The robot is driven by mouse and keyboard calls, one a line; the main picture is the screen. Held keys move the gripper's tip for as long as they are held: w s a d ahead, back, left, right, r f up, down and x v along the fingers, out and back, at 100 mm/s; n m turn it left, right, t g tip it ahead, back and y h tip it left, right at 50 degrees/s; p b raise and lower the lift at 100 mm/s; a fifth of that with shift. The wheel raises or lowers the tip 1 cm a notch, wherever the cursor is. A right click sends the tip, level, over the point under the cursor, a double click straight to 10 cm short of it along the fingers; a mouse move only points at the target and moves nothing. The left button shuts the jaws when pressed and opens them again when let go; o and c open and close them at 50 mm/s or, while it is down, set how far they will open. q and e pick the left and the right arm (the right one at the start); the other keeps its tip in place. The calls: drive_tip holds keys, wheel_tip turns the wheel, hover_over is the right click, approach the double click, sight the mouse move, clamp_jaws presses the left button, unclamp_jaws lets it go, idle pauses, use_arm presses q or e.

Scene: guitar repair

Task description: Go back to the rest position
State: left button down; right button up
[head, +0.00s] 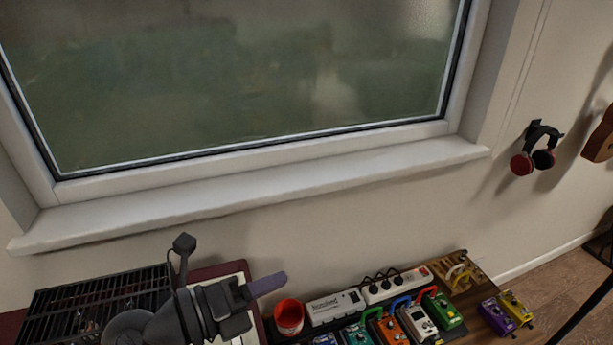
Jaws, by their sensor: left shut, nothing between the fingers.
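My left gripper (268,284) comes in from the lower left, its arm dark grey. Its fingers are shut with nothing between them and point to the right. It is above the left part of the bench, over a light keyboard-like thing with a dark red edge, and left of the red cup (289,316). My right gripper is not in view.
A black wire rack (95,300) is at the lower left. Several coloured pedals (418,322) and a white power strip (398,286) are at the right. A window sill (260,193) juts out above. Headphones (535,150) hang on the wall.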

use_arm(q)
drive_tip(key=w+a+r+n+t+y, duration=0.1)
drive_tip(key=a+n+t+y, duration=0.4)
drive_tip(key=n, duration=0.6)
drive_tip(key=w+a+r+n+t+y, duration=0.1)
drive_tip(key=a+n+t+y, duration=0.2)
drive_tip(key=n+t+y, duration=0.5)
drive_tip(key=s+a+f+n+g+y, duration=0.2)
drive_tip(key=a+f+n+g, duration=0.15)
drive_tip(key=f+n, duration=0.2)
drive_tip(key=s+a+f+n+g+y, duration=0.2)
drive_tip(key=s+f+n+g, duration=0.15)
drive_tip(key=n+g, duration=0.2)
drive_tip(key=s+d+f+n+g+h, duration=0.1)
drive_tip(key=s+f+n+g, duration=0.1)
drive_tip(key=s+f+g, duration=0.4)
drive_tip(key=s+d+f+n+g+h, duration=0.1)
drive_tip(key=s+f+g, duration=0.25)
drive_tip(key=s, duration=0.45)
wheel_tip(320, 180, down, 24)
drive_tip(key=s+b, duration=0.2)
drive_tip(key=b, duration=0.3)
drive_tip(key=s+a+f+g+b, duration=0.2)
drive_tip(key=s+a+f+b, duration=0.1)
drive_tip(key=s+f, duration=0.9)
wheel_tip(320, 180, down, 2)
drive_tip(key=shift+f+m+b, duration=0.15)
drive_tip(key=shift+m+b, duration=0.15)
drive_tip(key=shift+b, duration=0.5)
